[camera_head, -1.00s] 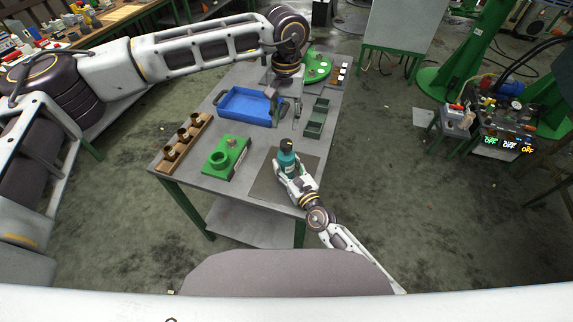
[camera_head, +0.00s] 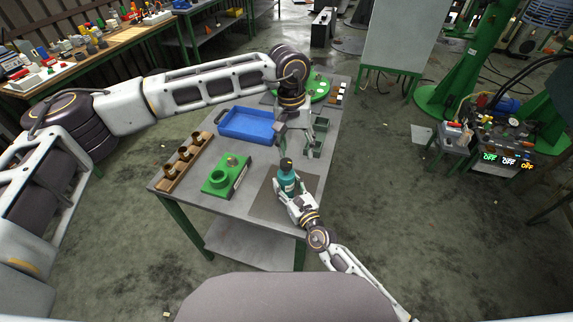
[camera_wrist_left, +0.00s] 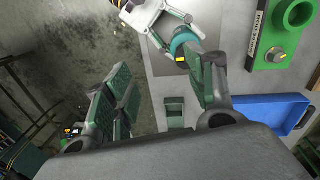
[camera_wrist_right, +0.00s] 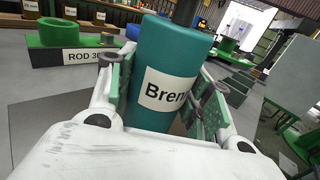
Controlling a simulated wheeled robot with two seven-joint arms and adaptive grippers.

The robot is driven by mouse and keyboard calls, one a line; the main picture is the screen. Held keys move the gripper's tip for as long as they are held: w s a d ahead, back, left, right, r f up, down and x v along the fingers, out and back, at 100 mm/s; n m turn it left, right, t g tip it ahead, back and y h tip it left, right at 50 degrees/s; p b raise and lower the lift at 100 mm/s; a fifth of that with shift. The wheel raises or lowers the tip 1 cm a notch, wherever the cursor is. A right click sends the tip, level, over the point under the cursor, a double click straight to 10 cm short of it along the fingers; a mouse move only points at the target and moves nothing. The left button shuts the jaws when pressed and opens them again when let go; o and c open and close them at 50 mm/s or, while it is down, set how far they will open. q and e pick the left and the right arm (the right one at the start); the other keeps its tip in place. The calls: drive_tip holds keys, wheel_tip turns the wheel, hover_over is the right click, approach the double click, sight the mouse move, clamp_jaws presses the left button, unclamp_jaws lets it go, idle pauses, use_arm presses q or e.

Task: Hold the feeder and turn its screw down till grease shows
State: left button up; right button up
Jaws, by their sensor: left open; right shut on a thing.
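The feeder (camera_head: 287,178) is a teal cylinder with a dark top. It stands upright over the dark mat on the table. My right gripper (camera_head: 290,192) is shut on its body; the right wrist view shows the teal feeder body (camera_wrist_right: 170,75) with a "Bren..." label between the green pads. The feeder's top is cut off there. My left gripper (camera_head: 291,150) is open and empty, pointing down above and behind the feeder. In the left wrist view its green fingers (camera_wrist_left: 165,95) are spread apart, and the feeder (camera_wrist_left: 185,45) shows partly behind one finger.
A green fixture block (camera_head: 226,176) sits left of the mat (camera_head: 262,197). A green round plate (camera_head: 318,88) lies at the table's far end.

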use_arm(q)
drive_tip(key=shift+s+d+f+n+g+h, duration=1.2)
drive_tip(key=shift+s+d+n+h, duration=2.2)
drive_tip(key=shift+s+d+h, duration=3.15)
drive_tip(key=w+a+f+n+t+y, duration=0.2)
drive_tip(key=a+f+n+t, duration=0.1)
drive_tip(key=a+n+t, duration=0.5)
drive_tip(key=w+a+f+n+t+y, duration=0.1)
drive_tip(key=w+a+f+n+t, duration=0.2)
drive_tip(key=a+n+t, duration=0.6)
drive_tip(key=a+f+n, duration=0.1)
drive_tip(key=a+n, duration=0.5)
drive_tip(key=shift+w+n+y, duration=0.2)
drive_tip(key=shift+n+y, duration=0.15)
drive_tip(key=shift+n, duration=0.05)
